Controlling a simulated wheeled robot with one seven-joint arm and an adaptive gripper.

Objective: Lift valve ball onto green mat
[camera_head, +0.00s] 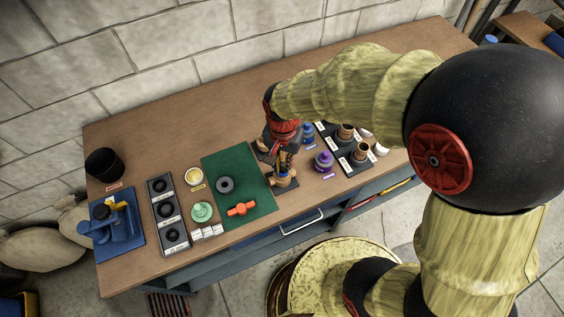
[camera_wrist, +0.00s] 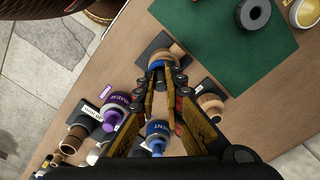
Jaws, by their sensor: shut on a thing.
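The green mat (camera_head: 246,182) lies flat on the bench and also shows at the top of the wrist view (camera_wrist: 212,42). A grey ring (camera_head: 224,185) and an orange handle-like piece (camera_head: 241,209) lie on it.
A purple bottle (camera_head: 323,160) and a blue bottle (camera_head: 307,133) stand right of my gripper. Black holders with copper-coloured fittings (camera_head: 360,152) lie beyond. Left of the mat are a yellow tin (camera_head: 194,176), a green disc (camera_head: 202,212) and a black tray (camera_head: 167,215). The mat's upper part is bare.

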